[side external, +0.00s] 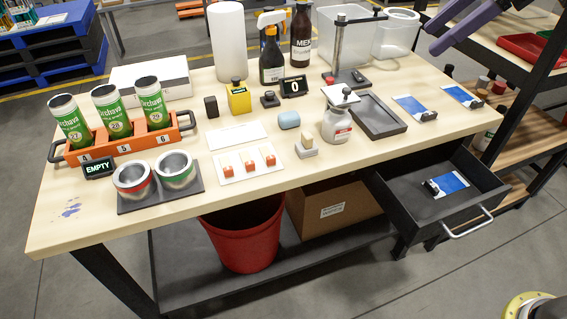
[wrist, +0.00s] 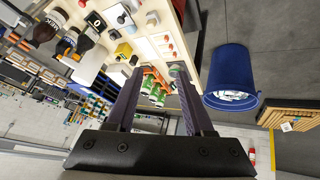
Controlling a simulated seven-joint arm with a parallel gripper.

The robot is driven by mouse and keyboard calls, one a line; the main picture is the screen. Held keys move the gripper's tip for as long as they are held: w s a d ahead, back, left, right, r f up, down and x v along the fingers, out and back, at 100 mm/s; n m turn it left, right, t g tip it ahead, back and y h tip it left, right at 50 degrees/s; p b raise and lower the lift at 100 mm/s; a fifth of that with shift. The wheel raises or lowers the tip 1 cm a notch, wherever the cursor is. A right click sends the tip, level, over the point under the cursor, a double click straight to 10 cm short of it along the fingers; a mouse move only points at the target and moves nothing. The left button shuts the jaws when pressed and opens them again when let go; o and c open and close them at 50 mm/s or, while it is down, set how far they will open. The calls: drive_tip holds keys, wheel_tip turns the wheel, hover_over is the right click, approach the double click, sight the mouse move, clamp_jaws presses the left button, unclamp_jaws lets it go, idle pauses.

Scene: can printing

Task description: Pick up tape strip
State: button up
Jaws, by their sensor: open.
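I cannot tell for certain which item is the tape strip. Two flat blue-and-white pieces with dark end tabs, a left one (side external: 413,107) and a right one (side external: 463,97), lie on the table's right end. A similar piece (side external: 446,185) lies in the open drawer (side external: 399,212). A blank white strip (side external: 237,135) lies mid-table. My gripper (side external: 432,37) is raised at the top right in the side view, apart from all of these. In the wrist view my gripper (wrist: 160,72) is open and empty between two dark fingers.
An orange rack (side external: 130,142) holds green cans at the table's left. A dark tray (side external: 378,113), a press stand (side external: 347,77), bottles and a clear bin crowd the back. The drawer juts out in front, right of a red bucket (side external: 243,240). A shelf (side external: 500,50) stands at right.

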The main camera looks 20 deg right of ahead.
drive_tip(key=w+a+f+n+g+y, duration=0.1)
drive_tip(key=w+a+f+n+y, duration=0.15)
drive_tip(key=w+a, duration=0.6)
drive_tip(key=n+g, duration=0.3)
drive_tip(key=g, duration=0.1)
hover_over(229, 168)
drive_tip(key=d, duration=0.4)
drive_tip(key=shift+h, duration=0.25)
wheel_tip(229, 168, down, 25)
drive_tip(key=shift+s+f, duration=0.1)
drive_tip(key=shift+s, duration=0.05)
drive_tip(key=shift+x, duration=3)
clamp_jaws()
